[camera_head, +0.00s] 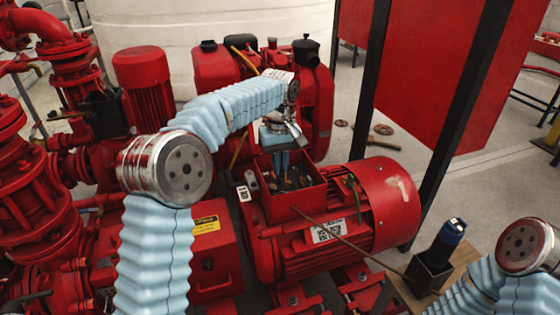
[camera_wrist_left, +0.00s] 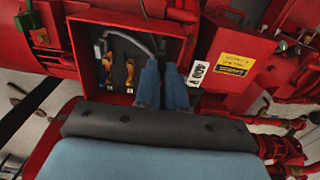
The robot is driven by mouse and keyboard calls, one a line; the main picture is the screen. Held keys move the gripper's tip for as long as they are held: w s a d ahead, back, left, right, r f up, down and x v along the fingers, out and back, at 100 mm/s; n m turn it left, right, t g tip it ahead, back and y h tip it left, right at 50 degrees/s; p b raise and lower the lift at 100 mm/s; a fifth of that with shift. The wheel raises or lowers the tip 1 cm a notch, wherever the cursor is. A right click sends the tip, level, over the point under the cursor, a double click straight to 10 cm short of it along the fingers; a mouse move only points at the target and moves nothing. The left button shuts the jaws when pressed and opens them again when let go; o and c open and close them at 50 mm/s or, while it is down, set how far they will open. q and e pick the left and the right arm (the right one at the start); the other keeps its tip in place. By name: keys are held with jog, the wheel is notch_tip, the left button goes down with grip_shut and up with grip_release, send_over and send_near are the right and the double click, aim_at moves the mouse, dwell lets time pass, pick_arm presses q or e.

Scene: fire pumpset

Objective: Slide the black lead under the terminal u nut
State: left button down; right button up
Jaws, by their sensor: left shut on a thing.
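The open red terminal box (camera_head: 301,204) sits on top of the red motor and also shows in the left wrist view (camera_wrist_left: 88,42). My left gripper (camera_head: 284,167) reaches down into it. Its blue fingers (camera_wrist_left: 164,88) are closed at the box's right side in the wrist view, on what looks like the black lead; the gripped part is hidden. Brass and orange terminals (camera_wrist_left: 129,70) stand left of the fingers, above small white labels. I cannot tell which is the u nut. My right gripper is out of view.
The red motor (camera_head: 392,205) bears the box. A thin rod (camera_head: 345,238) leans across the motor's front. A blue-and-black handled tool (camera_head: 447,240) stands in a dark holder at lower right. Red pumps and pipes crowd the left. A white 400 V label (camera_wrist_left: 199,73) is beside the box.

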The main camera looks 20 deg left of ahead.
aim_at(280, 185)
pick_arm(q)
notch_tip(280, 185, down, 4)
jog(key=shift+r+b, duration=0.25)
jog(key=shift+b, duration=0.7)
jog(key=shift+f+b, duration=1)
jog(key=shift+f, duration=0.95)
jog(key=shift+f, duration=0.15)
jog(key=shift+w+a+p, duration=0.75)
jog(key=shift+w+p, duration=0.35)
jog(key=shift+p, duration=0.55)
jog(key=c, duration=1.1)
grip_release()
jog(key=o, duration=0.3)
